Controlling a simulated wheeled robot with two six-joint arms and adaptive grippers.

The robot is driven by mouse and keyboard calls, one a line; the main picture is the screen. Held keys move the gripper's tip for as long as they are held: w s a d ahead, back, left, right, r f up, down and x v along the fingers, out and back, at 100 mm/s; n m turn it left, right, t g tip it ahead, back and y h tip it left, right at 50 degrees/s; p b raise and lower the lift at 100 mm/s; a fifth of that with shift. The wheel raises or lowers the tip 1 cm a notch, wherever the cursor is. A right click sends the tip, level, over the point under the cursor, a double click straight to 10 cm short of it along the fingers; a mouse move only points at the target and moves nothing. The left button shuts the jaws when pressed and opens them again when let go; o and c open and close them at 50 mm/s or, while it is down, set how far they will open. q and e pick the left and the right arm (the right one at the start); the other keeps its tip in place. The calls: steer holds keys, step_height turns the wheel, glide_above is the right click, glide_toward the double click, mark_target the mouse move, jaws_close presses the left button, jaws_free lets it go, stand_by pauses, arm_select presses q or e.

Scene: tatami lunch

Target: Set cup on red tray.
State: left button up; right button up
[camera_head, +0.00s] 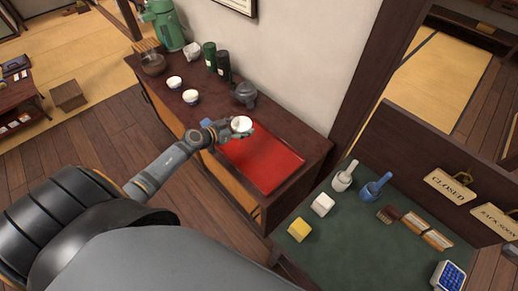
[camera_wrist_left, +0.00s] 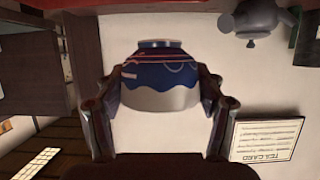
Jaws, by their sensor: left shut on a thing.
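My left gripper (camera_head: 233,129) is shut on a cup (camera_head: 241,124), with a finger on each side of it. In the head view the cup looks white from above. In the left wrist view the cup (camera_wrist_left: 160,78) shows a blue and pale patterned side, and the picture is upside down. The red tray (camera_head: 268,160) lies flat and empty on the dark wooden counter. The cup is over the tray's far left end, apparently above its surface; the exact gap is hard to tell. My right gripper is not in view.
A grey teapot (camera_head: 244,94) stands close behind the cup. Two white cups (camera_head: 190,97), dark green canisters (camera_head: 210,56) and a green dispenser (camera_head: 165,25) stand further left on the counter (camera_head: 310,147). A green table (camera_head: 345,240) with small items is at right.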

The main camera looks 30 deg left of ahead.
arm_select(q)
steer(key=d, duration=0.1)
steer(key=d+f, duration=0.1)
steer(key=d, duration=0.1)
steer(key=shift+w+d, duration=0.1)
steer(key=d+f, duration=0.1)
steer(key=d+f+b, duration=0.1)
steer(key=f, duration=0.1)
steer(key=d+f+b, duration=0.1)
steer(key=f, duration=0.1)
steer(key=shift+d+f, duration=0.1)
steer(key=shift+d, duration=0.3)
steer(key=f+b, duration=0.1)
steer(key=f, duration=0.1)
steer(key=d+f+b, duration=0.1)
steer(key=f+b, duration=0.1)
steer(key=shift+f, duration=0.15)
steer(key=shift+a, duration=0.1)
steer(key=o, duration=1.3)
